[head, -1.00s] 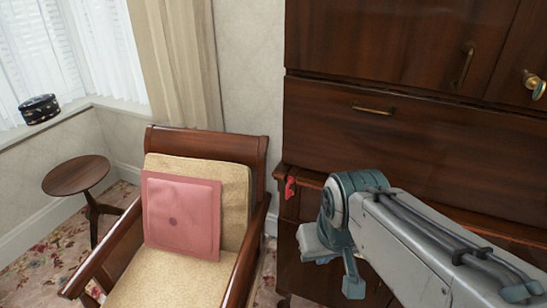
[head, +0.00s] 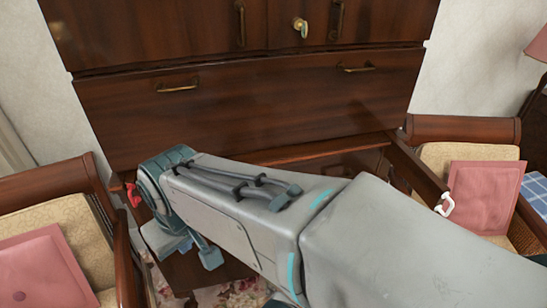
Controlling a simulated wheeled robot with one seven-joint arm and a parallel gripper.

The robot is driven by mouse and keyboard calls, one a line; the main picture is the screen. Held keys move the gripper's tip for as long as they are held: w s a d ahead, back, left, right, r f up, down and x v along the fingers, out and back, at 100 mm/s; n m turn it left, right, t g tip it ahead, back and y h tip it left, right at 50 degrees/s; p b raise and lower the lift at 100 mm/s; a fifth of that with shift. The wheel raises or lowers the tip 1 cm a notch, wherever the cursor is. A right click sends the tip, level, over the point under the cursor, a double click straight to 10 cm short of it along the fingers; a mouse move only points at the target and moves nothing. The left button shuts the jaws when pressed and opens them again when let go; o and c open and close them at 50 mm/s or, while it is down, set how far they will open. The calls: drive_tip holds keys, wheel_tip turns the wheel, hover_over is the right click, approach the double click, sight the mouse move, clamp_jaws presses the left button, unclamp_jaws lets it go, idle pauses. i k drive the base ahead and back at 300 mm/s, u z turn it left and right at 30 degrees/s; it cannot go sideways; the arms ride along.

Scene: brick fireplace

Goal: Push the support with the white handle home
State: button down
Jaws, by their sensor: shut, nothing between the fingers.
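The support with the white handle (head: 420,168) is a dark wooden bar on the right side of the cabinet. It sticks out toward me, clear of the cabinet front. Its white handle (head: 445,204) is on the near end, in front of the right chair. A red handle (head: 133,195) shows at the cabinet's left side, close to the cabinet. My arm stretches across the lower middle to the left, its bent joint near the red handle. I cannot make out my gripper's fingers; the arm hides what lies below it.
The dark wooden cabinet (head: 250,105) fills the back, with brass pulls on its closed front. A cushioned armchair (head: 50,195) stands at the left and another (head: 465,130) at the right, close behind the white handle. A blue checked cloth (head: 535,190) is at the far right.

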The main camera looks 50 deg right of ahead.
sight(432, 190)
drive_tip(key=z, duration=2.75)
drive_tip(key=k, duration=0.5)
drive_tip(key=z, duration=1.05)
drive_tip(key=i, duration=0.7)
drive_tip(key=u, duration=0.4)
